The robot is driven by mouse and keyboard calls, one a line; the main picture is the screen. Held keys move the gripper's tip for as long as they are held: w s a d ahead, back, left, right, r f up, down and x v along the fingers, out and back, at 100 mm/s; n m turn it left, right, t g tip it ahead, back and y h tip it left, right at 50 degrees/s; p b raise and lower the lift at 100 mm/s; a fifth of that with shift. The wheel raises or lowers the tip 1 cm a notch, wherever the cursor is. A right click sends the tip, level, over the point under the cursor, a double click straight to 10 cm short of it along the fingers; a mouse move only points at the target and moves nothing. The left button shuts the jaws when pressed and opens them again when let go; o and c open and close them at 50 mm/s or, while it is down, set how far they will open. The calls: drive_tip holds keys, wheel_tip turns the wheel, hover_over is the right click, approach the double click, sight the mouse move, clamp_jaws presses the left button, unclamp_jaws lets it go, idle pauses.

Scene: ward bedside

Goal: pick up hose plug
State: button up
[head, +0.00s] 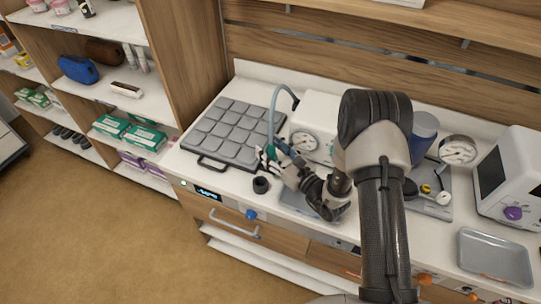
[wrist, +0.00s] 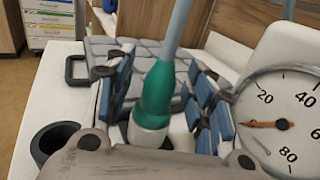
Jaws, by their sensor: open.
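The hose plug (wrist: 158,92) is teal with a white lower end, and a grey-blue hose (wrist: 176,25) rises from its top. In the wrist view it stands nearly upright, leaning slightly, between the blue-padded fingers of my gripper (wrist: 165,84). The fingers are open, one on each side, with gaps visible beside the plug. In the head view my gripper (head: 270,158) is low over the counter and the plug (head: 281,145) is partly hidden by it. The hose (head: 273,104) arches above. The plug's bottom is partly hidden by my gripper body.
A dark round holder (head: 261,185) stands in front of my gripper. A grey padded tray (head: 207,153) lies to the left. A dial gauge (head: 304,141) on a white unit is close on the right. A metal tray (head: 494,256) and monitor (head: 515,178) are farther right.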

drive_tip(key=shift+w+a, duration=0.15)
drive_tip(key=shift+c, duration=0.5)
drive_tip(key=c, duration=1.1)
